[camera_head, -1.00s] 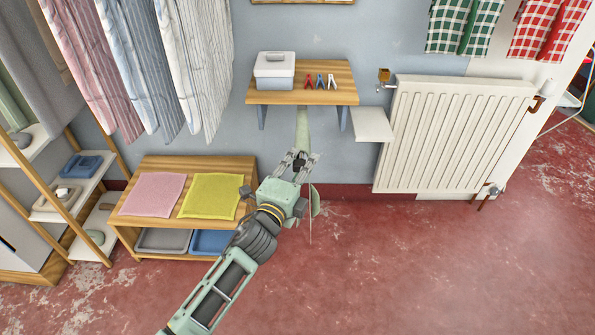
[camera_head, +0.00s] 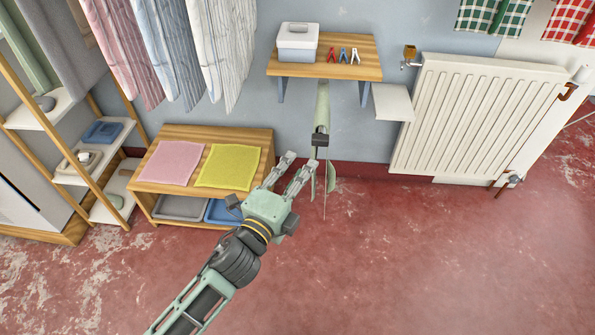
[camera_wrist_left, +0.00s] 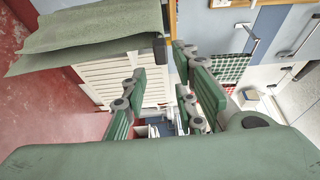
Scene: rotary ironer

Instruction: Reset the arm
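My left gripper (camera_head: 297,163) is in the middle of the head view, its fingers spread and nothing between them. It also shows open in the left wrist view (camera_wrist_left: 158,72). A long pale green arm-like piece (camera_head: 323,106) hangs below the wall shelf, with a dark block (camera_head: 320,140) at its near end. A thin green panel (camera_head: 330,178) shows under that end. My fingertips are to the left of and apart from the block in the head view. A green panel (camera_wrist_left: 95,25) also shows at upper left in the wrist view. My right gripper is not in view.
A wooden shelf (camera_head: 370,70) holds a white-and-grey box (camera_head: 297,44) and several coloured pegs. A radiator (camera_head: 470,120) stands right. A low bench (camera_head: 262,138) with pink and yellow cloths is left. Shirts hang above it. The red floor (camera_head: 400,260) at right is clear.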

